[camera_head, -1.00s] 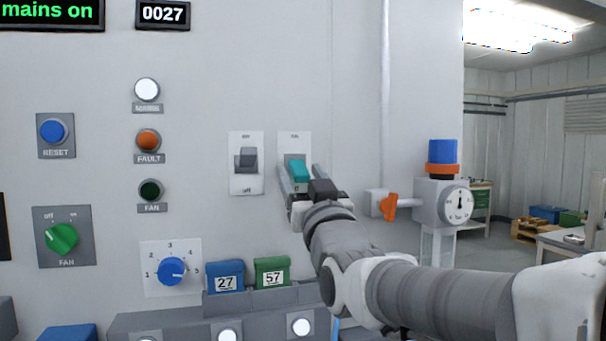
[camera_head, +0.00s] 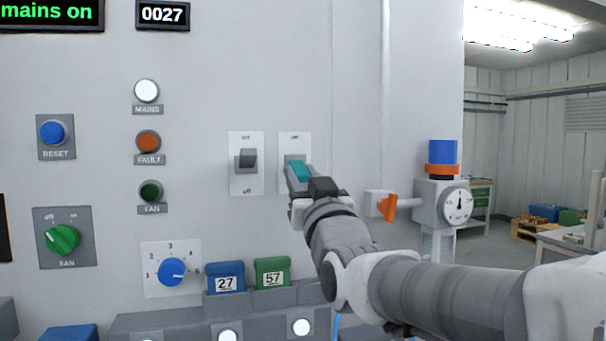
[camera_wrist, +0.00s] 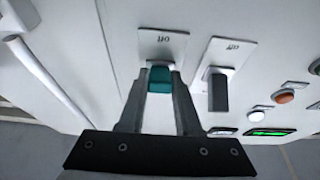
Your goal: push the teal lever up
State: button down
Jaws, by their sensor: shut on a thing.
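The teal lever (camera_head: 301,171) sticks out from a white switch plate (camera_head: 295,142) on the grey panel. My gripper (camera_head: 300,177) reaches it from the lower right. In the wrist view, the two fingers stand on either side of the teal lever (camera_wrist: 160,79) and are shut on it. The lower part of the plate is hidden behind my gripper in the head view. The wrist view shows the panel turned upside down, with lettering at the plate's upper end.
A grey lever (camera_head: 247,159) on its own plate stands just left. An orange-handled valve (camera_head: 389,206) and a gauge (camera_head: 459,203) are to the right. Below are a blue dial (camera_head: 171,271) and blue and green numbered boxes (camera_head: 272,273). The wall above the levers is clear.

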aim_at(301, 172)
notch_tip(301, 172, up, 2)
jog(key=g+p, duration=0.2)
jog(key=p, duration=0.2)
jog(key=shift+s+d+g+h, duration=0.1)
jog(key=shift+g+h, duration=0.2)
jog(key=r+g+p, duration=0.1)
jog(key=g+p, duration=0.1)
jog(key=p, duration=0.2)
jog(key=shift+r+h+p, duration=0.1)
jog(key=shift+h+p, duration=0.2)
jog(key=shift+h, duration=0.1)
jog(key=g+p, duration=0.1)
jog(key=p, duration=0.1)
jog(key=g+p, duration=0.1)
jog(key=p, duration=0.1)
jog(key=shift+r+g+h, duration=0.3)
jog(key=g+p, duration=0.1)
jog(key=p, duration=0.2)
jog(key=shift+w+g, duration=0.2)
jog(key=shift+g, duration=0.1)
jog(key=shift+h, duration=0.3)
jog(key=c, duration=0.6)
grip_release()
jog(key=shift+s, duration=0.1)
